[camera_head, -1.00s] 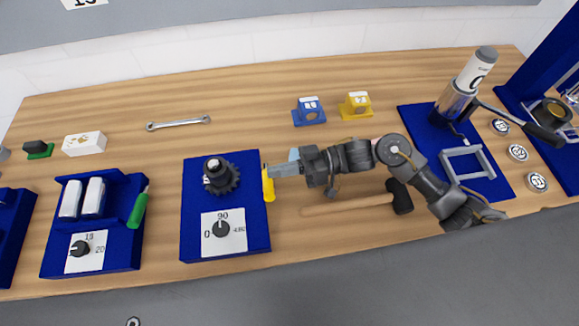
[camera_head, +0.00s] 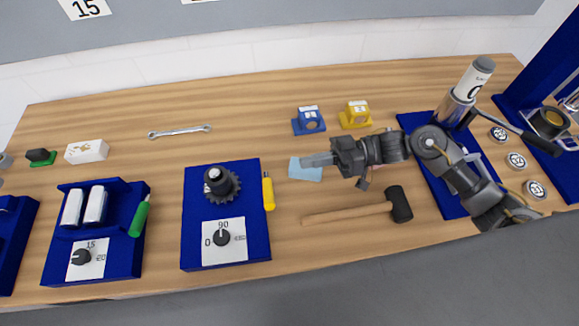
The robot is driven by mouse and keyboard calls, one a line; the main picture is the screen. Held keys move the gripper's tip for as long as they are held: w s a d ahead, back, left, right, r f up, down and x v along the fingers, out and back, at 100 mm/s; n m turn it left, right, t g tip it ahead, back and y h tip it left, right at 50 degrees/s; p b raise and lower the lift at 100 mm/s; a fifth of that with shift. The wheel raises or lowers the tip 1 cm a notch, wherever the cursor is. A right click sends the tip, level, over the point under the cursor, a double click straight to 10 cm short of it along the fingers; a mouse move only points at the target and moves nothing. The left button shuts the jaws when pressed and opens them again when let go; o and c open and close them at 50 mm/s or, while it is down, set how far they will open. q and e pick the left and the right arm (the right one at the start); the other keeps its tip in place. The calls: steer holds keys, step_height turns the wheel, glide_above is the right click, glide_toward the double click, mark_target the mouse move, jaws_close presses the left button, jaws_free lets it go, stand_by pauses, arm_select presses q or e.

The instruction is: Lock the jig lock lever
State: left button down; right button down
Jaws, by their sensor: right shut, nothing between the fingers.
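A blue jig (camera_head: 196,242) with a dark gear (camera_head: 221,182) and a numbered dial stands in the middle of the bench. I cannot tell from looks alone whether either lever is locked. My right gripper (camera_head: 304,161) is shut and empty, to the right of the yellow lever and apart from it. It is over a light blue pad (camera_head: 306,174). My left gripper is out of view.
A mallet (camera_head: 345,213) lies in front of my right arm. A blue block (camera_head: 308,121) and a yellow block (camera_head: 355,115) stand behind it. A wrench (camera_head: 180,132) lies at the back left.

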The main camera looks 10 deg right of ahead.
steer(key=shift+d+r+b, duration=0.1)
steer(key=shift+d+b, duration=0.3)
steer(key=shift+d, duration=1.1)
steer(key=shift+r, duration=0.1)
